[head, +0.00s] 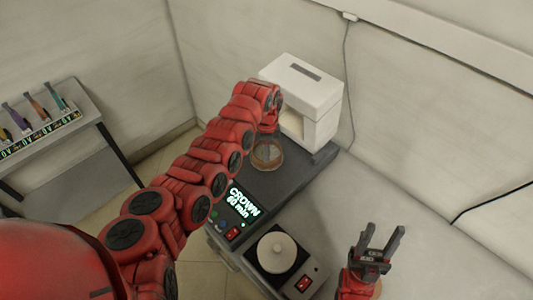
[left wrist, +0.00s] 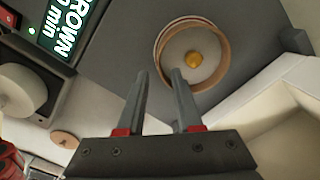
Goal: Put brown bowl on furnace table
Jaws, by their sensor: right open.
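The brown bowl (head: 267,163) sits on the dark furnace table (head: 290,185), in front of the white furnace (head: 318,103). In the left wrist view the bowl (left wrist: 160,45) has a yellow ball inside. My left gripper (head: 266,135) is above the bowl, its fingers mostly hidden in the head view. In the left wrist view its fingers (left wrist: 161,75) are apart, with the tips at the bowl's near rim; I cannot tell whether they touch it. My right gripper (head: 376,240) is open and empty at the lower right.
A lit panel reading "CROWN 60 min" (head: 243,203) is at the table's front left. A device with a round white top (head: 278,251) stands nearer, beside the pale bench (head: 410,195). A rack with coloured tools (head: 40,122) is at the far left.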

